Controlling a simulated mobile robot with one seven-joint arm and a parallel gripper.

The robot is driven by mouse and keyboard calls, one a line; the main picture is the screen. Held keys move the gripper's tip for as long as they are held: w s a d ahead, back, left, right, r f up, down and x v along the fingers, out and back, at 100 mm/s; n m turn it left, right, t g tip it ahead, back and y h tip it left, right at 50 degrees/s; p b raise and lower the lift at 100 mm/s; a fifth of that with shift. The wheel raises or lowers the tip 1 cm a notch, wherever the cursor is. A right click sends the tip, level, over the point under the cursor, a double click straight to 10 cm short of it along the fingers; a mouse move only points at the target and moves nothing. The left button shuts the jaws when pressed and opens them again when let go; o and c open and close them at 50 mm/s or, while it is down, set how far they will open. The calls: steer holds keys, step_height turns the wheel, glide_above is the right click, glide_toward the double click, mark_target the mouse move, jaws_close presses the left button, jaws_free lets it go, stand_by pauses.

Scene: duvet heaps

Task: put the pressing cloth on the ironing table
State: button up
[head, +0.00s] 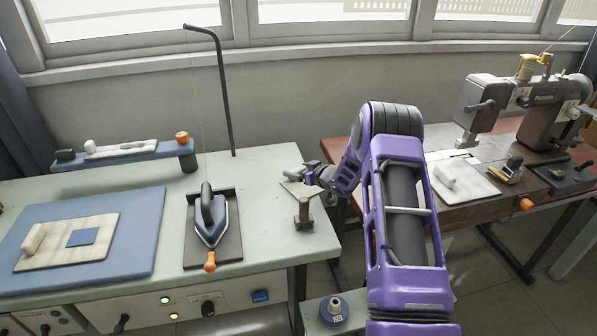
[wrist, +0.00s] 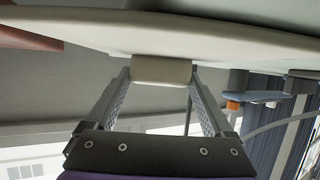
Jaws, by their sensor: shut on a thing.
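My gripper (head: 304,178) is over the right end of the pale green ironing table (head: 262,172). It is shut on the block-shaped grip of a flat cream piece, which I take to be the pressing cloth (head: 295,188). In the wrist view the cream sheet (wrist: 160,32) fills the top and its block (wrist: 162,70) sits between the two fingers (wrist: 160,80). In the head view the cloth is partly hidden by the gripper, and I cannot tell whether it touches the table.
A brown post (head: 303,212) stands just below my gripper. An iron (head: 211,220) rests on a dark plate to the left. A blue pad (head: 140,215) carries a cream panel (head: 35,258). A sewing machine (head: 540,115) stands on the right table. A black pole (head: 226,90) rises behind.

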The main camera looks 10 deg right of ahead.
steer(key=shift+r, duration=0.1)
steer(key=o, duration=1.1)
steer(key=shift+f, duration=0.2)
steer(key=shift+r, duration=0.15)
steer(key=shift+s+d+r, duration=0.1)
steer(key=shift+s+r, duration=0.05)
steer(key=v, duration=1.1)
steer(key=shift+s+d+p, duration=0.15)
steer(key=shift+s+p, duration=0.15)
steer(key=shift+p, duration=0.1)
